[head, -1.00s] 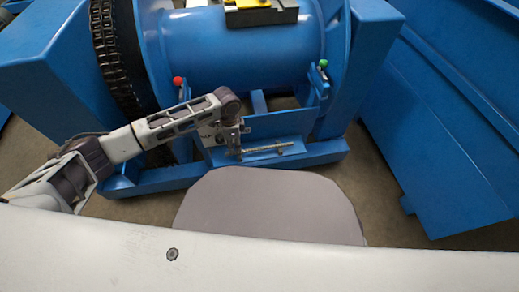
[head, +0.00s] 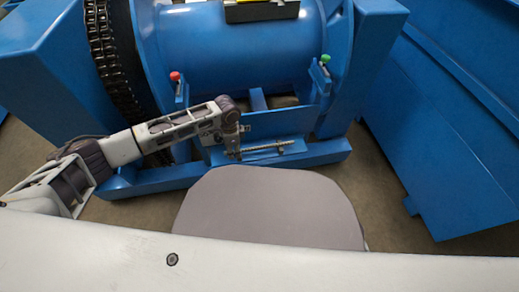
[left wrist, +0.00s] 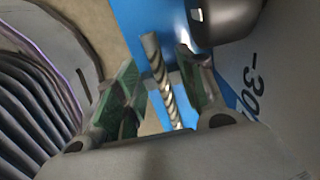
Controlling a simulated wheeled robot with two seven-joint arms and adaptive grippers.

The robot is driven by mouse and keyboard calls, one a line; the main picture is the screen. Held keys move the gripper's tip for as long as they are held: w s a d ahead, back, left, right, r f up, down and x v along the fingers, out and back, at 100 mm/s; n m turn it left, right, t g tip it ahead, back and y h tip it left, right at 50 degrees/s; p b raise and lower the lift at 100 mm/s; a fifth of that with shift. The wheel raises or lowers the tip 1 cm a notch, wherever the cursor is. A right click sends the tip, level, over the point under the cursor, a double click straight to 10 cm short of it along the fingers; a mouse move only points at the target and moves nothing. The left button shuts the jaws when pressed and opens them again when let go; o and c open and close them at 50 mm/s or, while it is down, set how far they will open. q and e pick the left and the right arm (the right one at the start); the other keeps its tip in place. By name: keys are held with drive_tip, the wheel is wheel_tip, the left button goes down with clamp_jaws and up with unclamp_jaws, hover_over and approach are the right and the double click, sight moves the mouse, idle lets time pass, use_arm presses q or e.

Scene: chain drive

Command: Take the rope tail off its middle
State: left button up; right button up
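The rope tail (head: 264,147) is a thin, greyish twisted length at the low blue ledge on the front of the machine. It lies roughly left to right in the head view. My left gripper (head: 233,151) is at the rope's left part, pointing down. In the left wrist view the rope (left wrist: 161,80) runs between the two green-padded fingers of my left gripper (left wrist: 160,95). The fingers stand apart, with visible gaps beside the rope, so they are not closed on it. My right gripper is not in view.
The blue drum (head: 235,50) lies behind the ledge, with a dark chain (head: 103,50) on its left. A red knob (head: 174,76) and a green knob (head: 325,58) stand on posts. A large blue panel (head: 450,130) is at the right. Brown floor shows between.

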use_arm(q)
drive_tip(key=shift+f, duration=0.15)
idle(0.4)
clamp_jaws()
